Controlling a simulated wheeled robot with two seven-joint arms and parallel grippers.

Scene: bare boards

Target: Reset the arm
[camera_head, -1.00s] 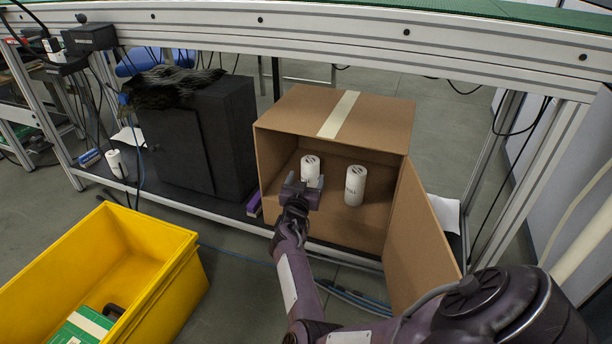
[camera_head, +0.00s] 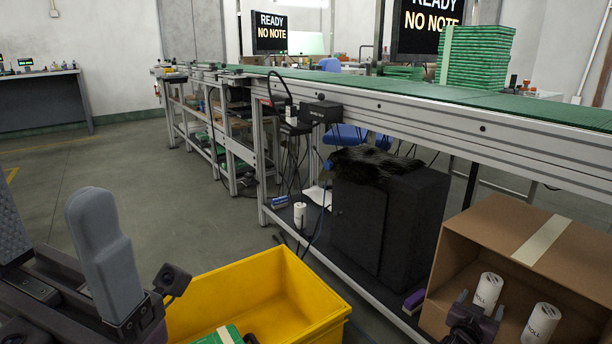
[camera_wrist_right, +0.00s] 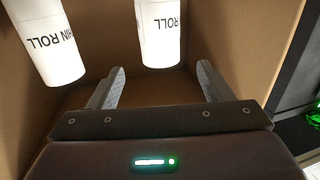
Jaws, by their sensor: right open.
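My right gripper (camera_head: 479,303) is at the opening of the cardboard box (camera_head: 478,229), just in front of the left white roll (camera_head: 487,290). In the right wrist view, the right gripper (camera_wrist_right: 159,72) has its fingers apart with nothing between them. A white roll (camera_wrist_right: 158,32) stands beyond the gap, and another roll (camera_wrist_right: 46,42) is to the left. The second roll (camera_head: 541,323) also shows in the head view. My left gripper (camera_head: 56,248) is large and close at the left edge of the head view, its grey fingers apart and empty.
A yellow crate (camera_head: 318,325) holding a green item (camera_head: 222,336) is below centre. A black cabinet (camera_head: 415,215) stands left of the box under the long conveyor bench (camera_head: 400,103). Open floor (camera_head: 110,165) lies at the left.

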